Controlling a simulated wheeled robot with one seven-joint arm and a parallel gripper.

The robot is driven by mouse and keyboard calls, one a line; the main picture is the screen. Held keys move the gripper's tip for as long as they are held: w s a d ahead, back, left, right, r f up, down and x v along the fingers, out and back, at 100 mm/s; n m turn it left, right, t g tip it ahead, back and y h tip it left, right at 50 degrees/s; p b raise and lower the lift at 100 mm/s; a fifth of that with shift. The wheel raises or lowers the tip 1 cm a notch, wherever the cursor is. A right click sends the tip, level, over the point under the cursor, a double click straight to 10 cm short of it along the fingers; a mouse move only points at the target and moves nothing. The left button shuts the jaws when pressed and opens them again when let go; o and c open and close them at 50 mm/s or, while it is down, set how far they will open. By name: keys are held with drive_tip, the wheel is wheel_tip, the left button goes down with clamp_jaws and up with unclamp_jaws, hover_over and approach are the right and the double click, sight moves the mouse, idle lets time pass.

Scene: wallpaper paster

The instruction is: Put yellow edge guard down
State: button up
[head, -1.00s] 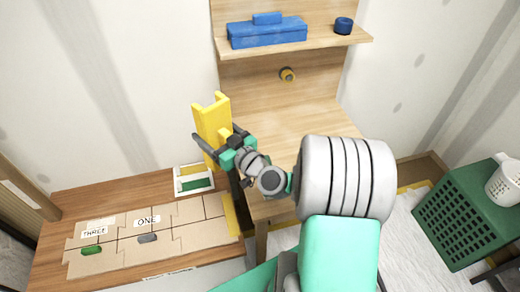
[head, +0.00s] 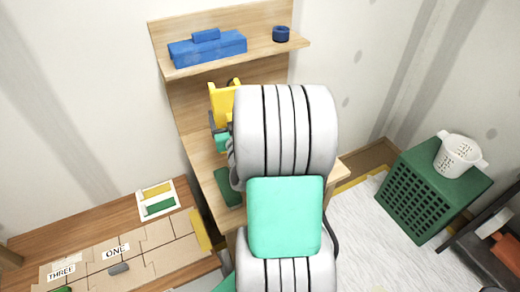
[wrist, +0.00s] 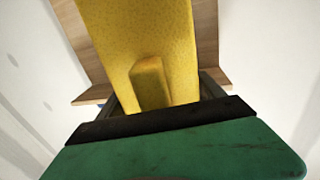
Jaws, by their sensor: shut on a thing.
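The yellow edge guard (head: 223,101) is held upright above the wooden desk (head: 205,166), in front of its back panel. It fills the upper middle of the wrist view (wrist: 140,35), with a yellow block-like rib on its near face. My gripper (wrist: 160,95) is shut on the guard, with a dark finger on each side of it. In the head view my arm hides most of the gripper and the guard's right side. I cannot tell whether the guard's lower end touches the desk.
A flat dark green thing (head: 228,187) lies on the desk's near left part. A blue toolbox (head: 208,50) and a blue roll (head: 281,34) sit on the shelf above. A green crate (head: 426,200) bearing a white basket (head: 459,154) stands right.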

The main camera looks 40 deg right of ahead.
drive_tip(key=w+d+f+b, duration=0.1)
drive_tip(key=d+f+b, duration=0.2)
drive_tip(key=d+f, duration=1)
drive_tip(key=shift+d, duration=0.4)
drive_tip(key=shift+f+b, duration=0.2)
drive_tip(key=shift+b, duration=0.25)
drive_tip(key=o, duration=1.6)
drive_tip(key=shift+r, duration=0.1)
drive_tip(key=shift+c, duration=0.2)
